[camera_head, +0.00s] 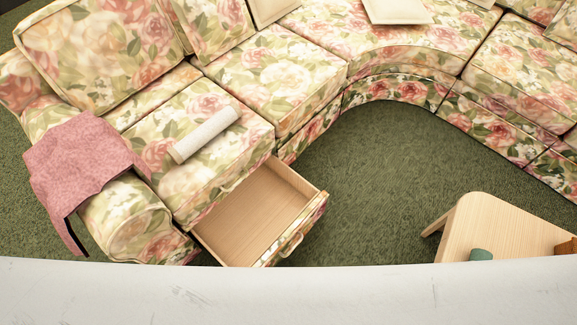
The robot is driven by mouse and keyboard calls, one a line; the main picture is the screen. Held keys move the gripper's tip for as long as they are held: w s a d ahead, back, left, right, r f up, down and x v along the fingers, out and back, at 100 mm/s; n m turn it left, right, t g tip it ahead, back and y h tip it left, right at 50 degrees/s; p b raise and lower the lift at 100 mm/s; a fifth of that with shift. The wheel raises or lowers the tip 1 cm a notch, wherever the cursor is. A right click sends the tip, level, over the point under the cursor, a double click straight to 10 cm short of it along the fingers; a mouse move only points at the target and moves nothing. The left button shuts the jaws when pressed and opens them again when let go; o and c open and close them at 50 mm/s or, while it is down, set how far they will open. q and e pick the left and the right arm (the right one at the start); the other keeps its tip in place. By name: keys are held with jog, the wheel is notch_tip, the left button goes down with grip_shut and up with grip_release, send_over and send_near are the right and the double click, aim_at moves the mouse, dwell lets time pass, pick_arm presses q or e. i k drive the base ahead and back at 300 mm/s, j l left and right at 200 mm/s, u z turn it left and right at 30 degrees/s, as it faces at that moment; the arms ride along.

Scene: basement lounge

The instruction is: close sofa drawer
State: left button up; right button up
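The sofa drawer (250,211) is pulled open from the base of the floral sofa (285,80), under the seat at the left. Its wooden inside looks empty. Its floral front (305,225) faces the lower right and carries a light-coloured handle (292,246). The lower end of the drawer front comes close to the pale white surface along the bottom of the view. Neither of my grippers shows in the head view.
A wooden table (490,229) with a green object (480,255) stands at the lower right. A pink cloth (84,160) hangs over the sofa arm, and a whitish roll (206,134) lies on the seat. Green carpet (380,170) is clear between drawer and table.

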aim_at(261, 221)
jog(key=k+l+u, duration=0.1)
jog(key=k, duration=1)
jog(key=i+j+u, duration=0.2)
jog(key=i+j, duration=0.35)
jog(key=i, duration=0.15)
